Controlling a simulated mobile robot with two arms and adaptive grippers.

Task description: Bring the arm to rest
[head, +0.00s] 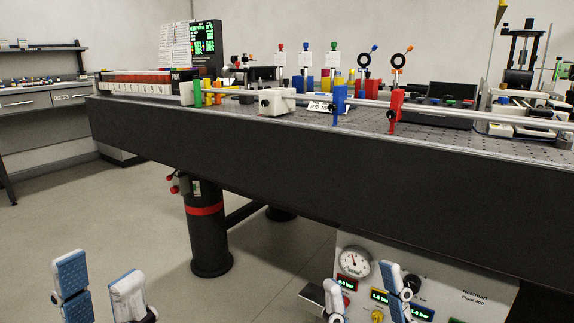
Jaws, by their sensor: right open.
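My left gripper (97,272) is at the lower left of the head view, in front of bare floor. Its two blue-and-white fingers stand apart with nothing visible between them. My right gripper (361,280) is at the bottom, right of the middle, in front of a control box below the bench. Its fingers are also apart and hold nothing that I can see. Both grippers appear below the level of the bench top. Most of both arms is out of the picture.
The optical bench (300,160) has a thick dark edge and carries a rail with colored holders (395,108). A black leg (206,232) with a red band supports it. A control box (450,281) with gauges stands below. Open floor (80,200) lies to the left.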

